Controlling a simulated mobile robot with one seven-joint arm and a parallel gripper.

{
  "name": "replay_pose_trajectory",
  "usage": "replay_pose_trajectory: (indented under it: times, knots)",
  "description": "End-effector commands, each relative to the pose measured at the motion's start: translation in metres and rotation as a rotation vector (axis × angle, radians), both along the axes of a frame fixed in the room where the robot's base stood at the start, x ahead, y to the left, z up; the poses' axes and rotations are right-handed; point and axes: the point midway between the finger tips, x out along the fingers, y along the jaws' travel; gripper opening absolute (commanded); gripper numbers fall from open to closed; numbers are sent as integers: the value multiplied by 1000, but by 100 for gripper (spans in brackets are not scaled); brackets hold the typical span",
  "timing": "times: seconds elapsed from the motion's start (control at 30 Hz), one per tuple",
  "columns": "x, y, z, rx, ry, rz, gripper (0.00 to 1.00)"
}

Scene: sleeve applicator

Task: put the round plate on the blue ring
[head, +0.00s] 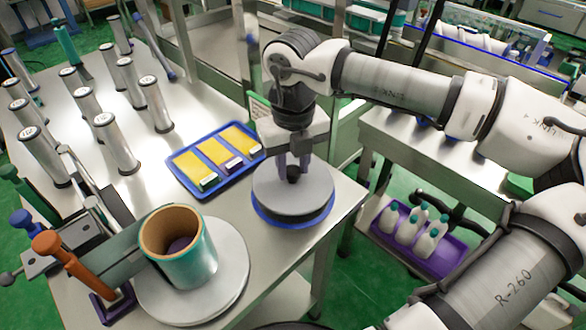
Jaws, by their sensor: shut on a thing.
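The round plate (310,200) is a grey disc with a small dark knob at its centre. My gripper (293,174) points straight down and is shut on that knob. The blue ring (262,214) shows as a blue rim below the plate, near the table's right front corner. The plate covers most of the ring, and a dark gap or shadow shows between them at the front. I cannot tell whether the plate touches the ring.
A blue tray (196,188) with yellow inserts lies just left of my gripper. A teal roll with a brown core (196,262) stands on a round base (228,290) at the front. Several metal cylinders (156,104) stand at the left. A purple tray (447,258) with bottles sits lower right.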

Motion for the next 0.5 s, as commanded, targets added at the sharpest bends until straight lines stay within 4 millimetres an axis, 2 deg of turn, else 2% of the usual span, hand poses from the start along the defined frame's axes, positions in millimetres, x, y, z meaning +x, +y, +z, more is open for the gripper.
replay_pose_trajectory:
  times: [0.13,0.5]
  knots:
    - [0,0,-19,1,0,2,1]
    - [0,0,-24,0,-1,0,1]
